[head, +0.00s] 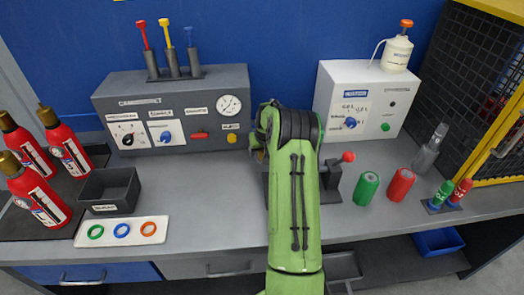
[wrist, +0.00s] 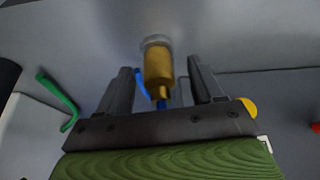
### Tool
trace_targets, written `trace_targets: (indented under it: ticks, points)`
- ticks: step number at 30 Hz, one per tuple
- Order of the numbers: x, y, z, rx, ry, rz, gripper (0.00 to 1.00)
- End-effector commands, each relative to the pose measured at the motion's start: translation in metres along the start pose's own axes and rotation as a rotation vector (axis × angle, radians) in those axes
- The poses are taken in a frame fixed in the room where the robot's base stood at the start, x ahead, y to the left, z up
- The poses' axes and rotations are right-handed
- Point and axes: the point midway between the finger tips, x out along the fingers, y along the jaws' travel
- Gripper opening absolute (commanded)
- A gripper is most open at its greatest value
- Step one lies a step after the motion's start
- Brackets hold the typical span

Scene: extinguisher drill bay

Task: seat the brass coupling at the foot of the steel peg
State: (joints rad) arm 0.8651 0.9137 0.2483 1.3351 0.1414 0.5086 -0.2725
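A brass cylindrical piece, which looks like the coupling (wrist: 158,68), shows in the wrist view between the fingers of my gripper (wrist: 163,82). In the head view my green arm hides my gripper and most of the work spot. I cannot make out the steel peg clearly in either view.
A dark fixture with a red knob (head: 348,157) stands just right of my arm. Green (head: 366,189) and red (head: 400,185) cylinders stand further right. A grey control panel (head: 175,108) and a white water box (head: 367,98) stand behind.

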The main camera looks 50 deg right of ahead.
Motion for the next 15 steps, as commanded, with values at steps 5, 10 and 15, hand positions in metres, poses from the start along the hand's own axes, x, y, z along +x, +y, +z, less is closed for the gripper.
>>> trace_targets:
  ticks: [5,10,15]
  points:
    - [0.000,0.000,0.001,0.000,-0.001,0.000,0.66]
    - [-0.014,0.000,-0.001,-0.001,0.002,0.001,0.66]
    - [-0.059,0.001,-0.001,0.001,0.003,0.003,0.66]
